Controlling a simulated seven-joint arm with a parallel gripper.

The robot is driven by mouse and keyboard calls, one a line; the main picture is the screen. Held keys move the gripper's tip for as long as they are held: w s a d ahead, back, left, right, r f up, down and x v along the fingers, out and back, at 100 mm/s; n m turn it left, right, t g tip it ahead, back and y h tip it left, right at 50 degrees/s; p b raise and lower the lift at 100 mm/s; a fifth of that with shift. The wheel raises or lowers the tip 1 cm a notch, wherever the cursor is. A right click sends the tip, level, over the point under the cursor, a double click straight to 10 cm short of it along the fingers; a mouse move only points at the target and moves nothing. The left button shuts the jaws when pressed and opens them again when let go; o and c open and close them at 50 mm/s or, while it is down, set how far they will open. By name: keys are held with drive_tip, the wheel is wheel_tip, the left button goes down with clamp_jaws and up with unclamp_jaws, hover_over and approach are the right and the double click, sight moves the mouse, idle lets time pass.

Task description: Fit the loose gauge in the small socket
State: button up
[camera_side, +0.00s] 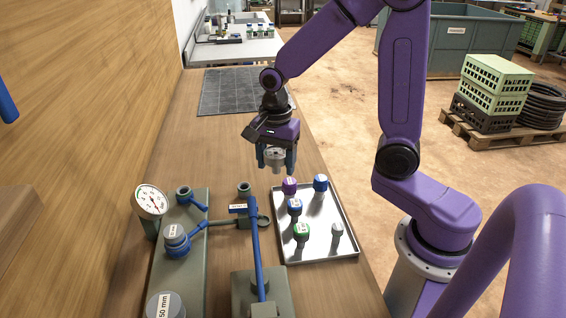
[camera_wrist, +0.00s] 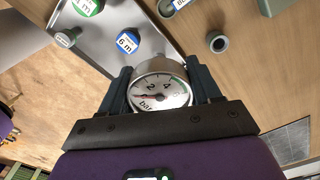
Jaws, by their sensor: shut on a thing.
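My gripper (camera_side: 276,164) is shut on the loose gauge (camera_side: 276,155) and holds it in the air above the bench, behind the metal tray. In the wrist view, the gauge (camera_wrist: 160,88) sits between the two fingers, its round white "bar" dial facing the camera. A small round open socket (camera_side: 244,188) stands on the bench, lower and left of my gripper. A round socket (camera_wrist: 217,42) shows in the wrist view, ahead and right of the gauge. Another round opening (camera_side: 184,191) is at the far end of the manifold plate (camera_side: 196,262). I cannot tell which is the small socket.
A metal tray (camera_side: 318,250) holds several capped parts, among them a blue "6 m" one (camera_wrist: 127,42). A second gauge (camera_side: 151,202) stands at the manifold's left. A long blue lever (camera_side: 257,245) rises in front. A dark mat (camera_side: 235,92) lies behind.

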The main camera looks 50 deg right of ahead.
drive_tip(key=w+a, duration=0.6)
drive_tip(key=w, duration=0.5)
approach(183, 187)
drive_tip(key=s+f, duration=0.1)
drive_tip(key=shift+s+a+f, duration=0.1)
drive_tip(key=shift+a+f, duration=0.15)
drive_tip(key=shift+f, duration=0.65)
drive_tip(key=shift+a+f, duration=0.2)
drive_tip(key=shift+f, duration=0.65)
drive_tip(key=shift+f, duration=2)
idle(1.6)
drive_tip(key=o, duration=1.1)
drive_tip(key=shift+o, duration=0.9)
drive_tip(key=shift+s+f, duration=0.1)
